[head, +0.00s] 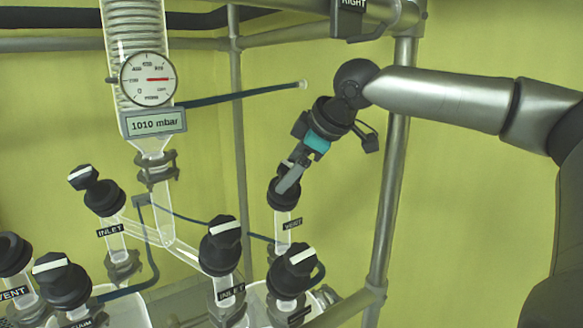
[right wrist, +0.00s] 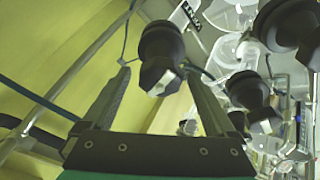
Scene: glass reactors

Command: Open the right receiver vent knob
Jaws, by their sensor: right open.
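The vent knob (head: 282,199) is black and sits on a glass neck with a VENT label (head: 293,223), right of centre in the head view. My right gripper (head: 287,178) reaches down to it from the upper right, and its fingers partly hide the knob's top. In the right wrist view the black knob (right wrist: 161,46) lies between the two spread fingers of the open gripper (right wrist: 158,76). I cannot tell whether either finger touches it. My left gripper is not in view.
Two INLET knobs (head: 104,197) (head: 221,248) stand left of the vent knob, and another black knob (head: 291,270) is close below it. A metal frame post (head: 392,170) rises at the right, near my right arm. A pressure gauge (head: 148,79) and a 1010 mbar display (head: 155,123) are at upper left.

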